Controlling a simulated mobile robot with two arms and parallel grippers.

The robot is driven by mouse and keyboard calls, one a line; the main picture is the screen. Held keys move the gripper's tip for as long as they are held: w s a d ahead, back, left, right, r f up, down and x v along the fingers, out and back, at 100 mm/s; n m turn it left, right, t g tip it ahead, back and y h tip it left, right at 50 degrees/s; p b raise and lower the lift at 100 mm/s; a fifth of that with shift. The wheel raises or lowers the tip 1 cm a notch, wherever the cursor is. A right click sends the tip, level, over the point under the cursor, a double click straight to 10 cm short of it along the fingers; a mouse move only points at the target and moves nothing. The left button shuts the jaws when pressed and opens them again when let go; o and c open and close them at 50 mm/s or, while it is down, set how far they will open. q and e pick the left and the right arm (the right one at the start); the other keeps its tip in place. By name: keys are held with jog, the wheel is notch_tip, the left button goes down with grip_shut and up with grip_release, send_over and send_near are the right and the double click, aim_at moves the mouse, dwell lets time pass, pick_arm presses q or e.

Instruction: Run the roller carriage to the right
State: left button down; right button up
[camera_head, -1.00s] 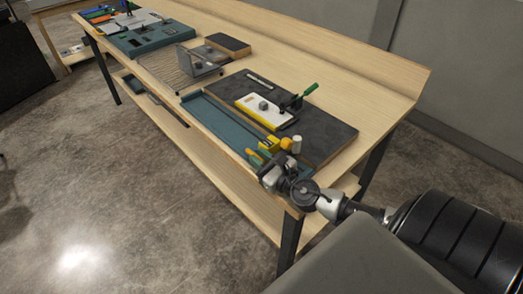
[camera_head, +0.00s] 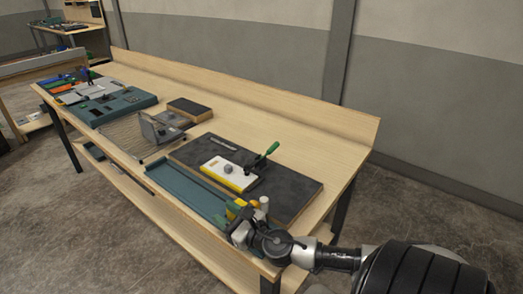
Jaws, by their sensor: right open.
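My right gripper (camera_head: 238,226) is at the near right corner of the workbench, over the front end of the blue-green tray. It is open; its fingers overlap small yellow and green items (camera_head: 233,209), and I cannot tell whether it touches them. A grey bracket-like carriage (camera_head: 154,130) stands at the right end of a set of thin parallel rods (camera_head: 122,138), left of the dark board. It looks like the roller carriage, but its rollers are too small to make out. My right gripper is well apart from it, to the right and nearer. My left gripper is not in view.
A dark board (camera_head: 290,185) carries a white and yellow block (camera_head: 229,174) and a green-handled clamp (camera_head: 266,154). The blue-green tray (camera_head: 185,188) runs along the front edge. A teal console (camera_head: 122,104) sits farther left. The back strip of the workbench (camera_head: 265,115) is clear.

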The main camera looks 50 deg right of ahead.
jog(key=s+d+r, duration=0.2)
jog(key=s+r, duration=0.1)
jog(key=s, duration=0.2)
jog(key=s+d+r+b, duration=0.1)
jog(key=s+d+r, duration=0.1)
jog(key=s, duration=0.3)
jog(key=shift+s+d+r, duration=0.25)
jog(key=shift+d+r, duration=0.1)
jog(key=shift+r, duration=0.35)
jog(key=w+a+f+n+g+y+b, duration=0.4)
jog(key=w+a+g+y, duration=0.4)
jog(key=w+a+g, duration=0.4)
jog(key=d+r+m+g+h+b, duration=0.3)
jog(key=d+r+m+g+h, duration=0.35)
jog(key=d, duration=0.35)
jog(key=shift+h, duration=0.35)
jog(key=p+x, duration=0.2)
jog(key=x, duration=0.9)
jog(key=shift+d+f, duration=0.1)
jog(key=shift+f, duration=0.25)
